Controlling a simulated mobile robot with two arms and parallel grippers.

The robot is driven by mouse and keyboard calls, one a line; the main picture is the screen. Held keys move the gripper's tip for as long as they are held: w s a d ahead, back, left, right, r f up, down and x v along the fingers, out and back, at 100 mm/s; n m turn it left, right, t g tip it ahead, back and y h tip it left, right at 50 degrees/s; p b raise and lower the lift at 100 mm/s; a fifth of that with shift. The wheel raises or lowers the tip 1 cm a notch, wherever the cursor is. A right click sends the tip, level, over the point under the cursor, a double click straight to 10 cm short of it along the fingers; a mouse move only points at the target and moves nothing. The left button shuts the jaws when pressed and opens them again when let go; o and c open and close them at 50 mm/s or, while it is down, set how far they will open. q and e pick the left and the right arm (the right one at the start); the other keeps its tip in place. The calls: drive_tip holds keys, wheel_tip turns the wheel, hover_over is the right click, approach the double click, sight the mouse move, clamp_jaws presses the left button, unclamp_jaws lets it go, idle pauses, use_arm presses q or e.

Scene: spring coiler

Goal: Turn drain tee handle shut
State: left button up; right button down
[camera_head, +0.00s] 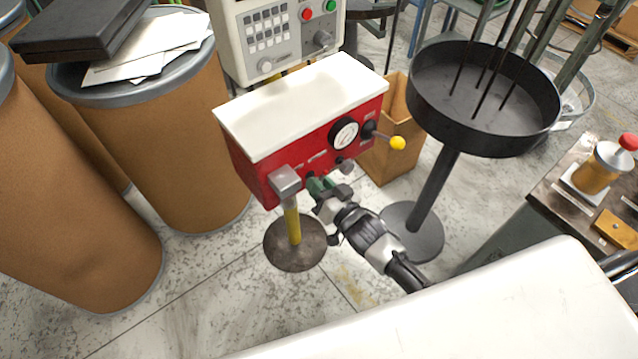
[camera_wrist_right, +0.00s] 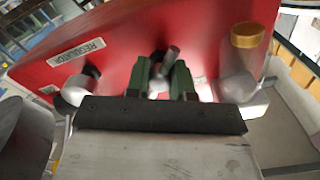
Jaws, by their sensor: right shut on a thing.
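The red box (camera_head: 318,145) with a white top carries a round gauge (camera_head: 344,132), a dark knob below it and a lever with a yellow ball (camera_head: 397,143). My right gripper (camera_head: 320,187) is at the lower left of its front face. In the right wrist view, the green fingers of my right gripper (camera_wrist_right: 163,82) are on either side of a small grey metal tee handle (camera_wrist_right: 171,56), and are shut on it. The handle's far end and its exact angle are partly hidden. My left gripper is not in view.
A grey metal block (camera_head: 286,180) sits close left of my right gripper. A brass-capped part (camera_wrist_right: 247,36) shows near the fingers in the wrist view. A black round tray (camera_head: 430,105) on a stand is at right, brown drums (camera_head: 180,140) at left.

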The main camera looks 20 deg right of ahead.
drive_tip(key=n+p, duration=0.1)
drive_tip(key=n, duration=0.3)
drive_tip(key=shift+n, duration=0.3)
drive_tip(key=n, duration=0.9)
drive_tip(key=shift+f, duration=0.1)
drive_tip(key=shift+n+b, duration=0.35)
drive_tip(key=shift+n, duration=1.55)
drive_tip(key=c, duration=1.9)
unclamp_jaws()
drive_tip(key=shift+d, duration=0.1)
drive_tip(key=o, duration=0.9)
drive_tip(key=shift+o, duration=0.2)
drive_tip(key=v, duration=1)
drive_tip(key=shift+s, duration=0.4)
